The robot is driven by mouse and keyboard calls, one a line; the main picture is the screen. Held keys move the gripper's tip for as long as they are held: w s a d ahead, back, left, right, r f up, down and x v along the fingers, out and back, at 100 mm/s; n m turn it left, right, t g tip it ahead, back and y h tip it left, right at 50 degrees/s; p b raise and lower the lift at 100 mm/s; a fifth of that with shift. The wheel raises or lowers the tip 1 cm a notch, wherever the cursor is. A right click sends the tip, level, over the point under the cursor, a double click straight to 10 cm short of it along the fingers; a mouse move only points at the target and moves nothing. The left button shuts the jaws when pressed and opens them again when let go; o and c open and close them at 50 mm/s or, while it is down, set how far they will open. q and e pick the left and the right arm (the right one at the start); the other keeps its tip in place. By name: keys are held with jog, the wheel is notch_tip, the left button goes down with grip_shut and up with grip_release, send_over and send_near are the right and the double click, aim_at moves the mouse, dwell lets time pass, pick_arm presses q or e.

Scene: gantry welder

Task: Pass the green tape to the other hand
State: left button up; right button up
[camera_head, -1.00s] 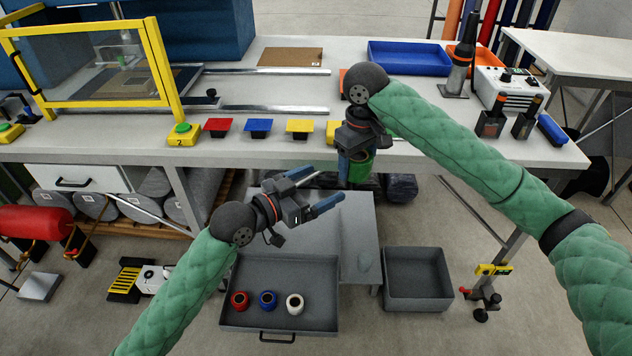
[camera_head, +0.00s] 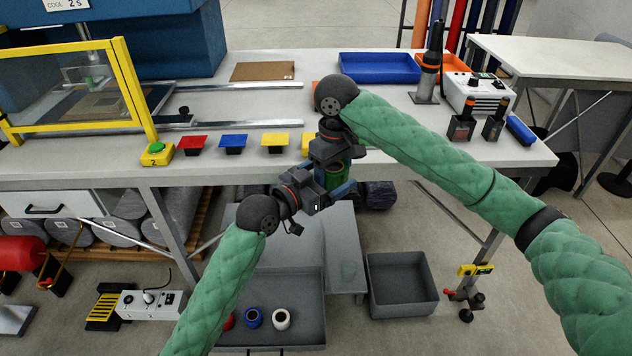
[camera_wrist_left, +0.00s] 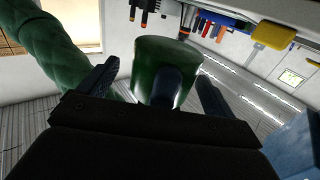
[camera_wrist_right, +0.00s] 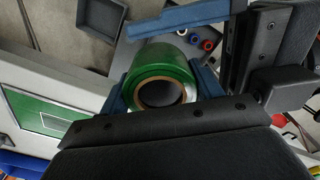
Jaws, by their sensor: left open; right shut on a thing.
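The green tape (camera_head: 337,178) is a green roll held in my right gripper (camera_head: 337,163), above the gap in front of the bench. In the right wrist view, the roll (camera_wrist_right: 137,70) shows its open core between the two blue fingers of my right gripper (camera_wrist_right: 162,92). My left gripper (camera_head: 338,180) is open at the tape. In the left wrist view, the tape (camera_wrist_left: 150,62) stands ahead between the spread fingers of my left gripper (camera_wrist_left: 155,88), with a dark finger of the right gripper in front of it. Contact with the left fingers cannot be told.
A grey tray (camera_head: 312,300) below holds red, blue (camera_head: 253,318) and white (camera_head: 281,319) rolls. An empty grey bin (camera_head: 402,285) stands right of it.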

pick_arm(q)
jog(key=shift+x, duration=0.9)
jog(key=c, duration=1.1)
jog(key=shift+c, duration=0.3)
pick_arm(e)
jog(key=o, duration=1.1)
jog(key=shift+o, duration=0.2)
jog(key=shift+s+a, duration=0.1)
jog(key=shift+r, duration=0.15)
